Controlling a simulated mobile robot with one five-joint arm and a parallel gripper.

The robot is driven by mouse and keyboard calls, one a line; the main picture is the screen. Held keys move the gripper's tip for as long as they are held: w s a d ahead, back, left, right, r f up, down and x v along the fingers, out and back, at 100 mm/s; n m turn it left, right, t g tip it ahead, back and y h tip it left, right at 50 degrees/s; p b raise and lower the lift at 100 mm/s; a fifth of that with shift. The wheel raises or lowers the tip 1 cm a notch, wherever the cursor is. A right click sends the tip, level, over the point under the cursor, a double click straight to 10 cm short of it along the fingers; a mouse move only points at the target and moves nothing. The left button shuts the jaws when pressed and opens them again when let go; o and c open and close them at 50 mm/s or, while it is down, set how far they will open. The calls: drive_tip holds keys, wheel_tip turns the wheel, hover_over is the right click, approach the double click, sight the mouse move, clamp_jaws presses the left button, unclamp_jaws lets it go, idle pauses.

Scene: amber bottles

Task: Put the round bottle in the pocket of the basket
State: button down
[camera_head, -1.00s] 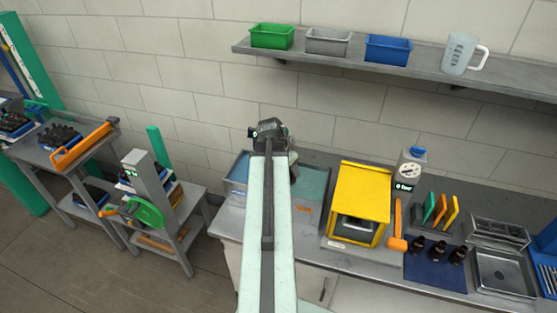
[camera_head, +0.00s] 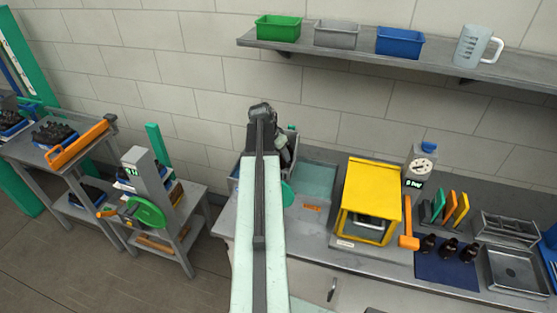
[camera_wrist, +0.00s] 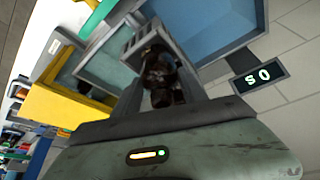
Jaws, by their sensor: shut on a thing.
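A dark brown amber bottle (camera_wrist: 160,80) is between the fingers of my gripper (camera_wrist: 158,62) in the wrist view. My gripper is shut on it. Its lower part is dark and its full shape is hard to make out. In the head view my gripper (camera_head: 285,150) is over the left part of the bench, mostly hidden behind my arm, and the bottle cannot be told apart there. A grey metal divided tray (camera_head: 508,226) with several pockets stands at the bench's right; it may be the basket.
Several dark bottles (camera_head: 448,245) stand on a blue mat (camera_head: 445,272). A yellow box (camera_head: 372,190), an orange hammer (camera_head: 408,238) and coloured upright plates (camera_head: 450,207) lie between my gripper and that tray. A shelf (camera_head: 360,50) with bins and a jug (camera_head: 472,45) runs above.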

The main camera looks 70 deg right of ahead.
drive_tip(key=shift+s+f, duration=0.2)
drive_tip(key=shift+f, duration=0.3)
drive_tip(key=shift+s+f, duration=0.15)
drive_tip(key=shift+f, duration=0.3)
drive_tip(key=shift+s+r, duration=0.15)
drive_tip(key=shift+r, duration=0.1)
drive_tip(key=shift+f+b, duration=0.6)
drive_tip(key=c, duration=0.6)
unclamp_jaws()
drive_tip(key=shift+r, duration=0.1)
